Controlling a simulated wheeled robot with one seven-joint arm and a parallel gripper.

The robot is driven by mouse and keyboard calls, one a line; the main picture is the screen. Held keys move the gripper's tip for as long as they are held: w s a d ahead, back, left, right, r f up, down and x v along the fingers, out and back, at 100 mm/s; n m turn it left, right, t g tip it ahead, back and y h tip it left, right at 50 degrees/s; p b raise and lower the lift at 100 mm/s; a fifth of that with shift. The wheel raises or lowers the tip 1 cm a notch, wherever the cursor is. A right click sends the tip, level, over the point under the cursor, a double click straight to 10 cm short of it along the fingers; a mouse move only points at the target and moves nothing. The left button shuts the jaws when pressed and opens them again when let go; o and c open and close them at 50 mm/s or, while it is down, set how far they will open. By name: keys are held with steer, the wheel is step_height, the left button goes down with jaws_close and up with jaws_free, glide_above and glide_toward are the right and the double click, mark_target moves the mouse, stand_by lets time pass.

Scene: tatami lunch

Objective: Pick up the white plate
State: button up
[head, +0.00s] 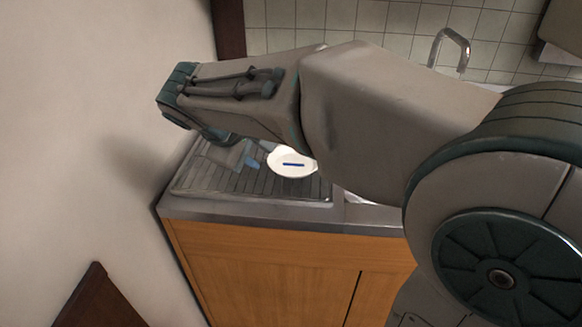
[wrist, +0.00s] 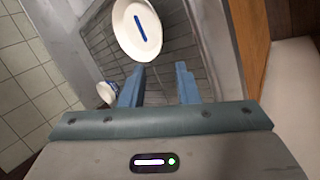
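The white plate (head: 292,162) lies on the ribbed metal drainboard (head: 262,184) beside the sink, with a blue bar across its middle. In the wrist view the plate (wrist: 137,32) is at the top, beyond the fingertips. My gripper (wrist: 162,70) has two blue fingers set apart with nothing between them. The fingers are just short of the plate's near rim in the picture; I cannot tell their height above it. In the head view my gripper (head: 250,157) is left of the plate, partly hidden by my arm.
A small white and blue container (wrist: 107,93) stands left of the fingers in the wrist view. The faucet (head: 452,48) rises at the back right. A wall (head: 90,120) is close on the left. Wooden cabinets (head: 270,265) are under the counter.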

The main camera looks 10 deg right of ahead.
mark_target(287, 163)
steer(key=x, duration=0.7)
steer(key=shift+s+b, duration=0.1)
steer(key=shift+b, duration=0.3)
steer(key=shift+d+b+x, duration=0.2)
steer(key=shift+b+x, duration=0.15)
steer(key=shift+x, duration=2.35)
steer(key=shift+s, duration=0.2)
jaws_close()
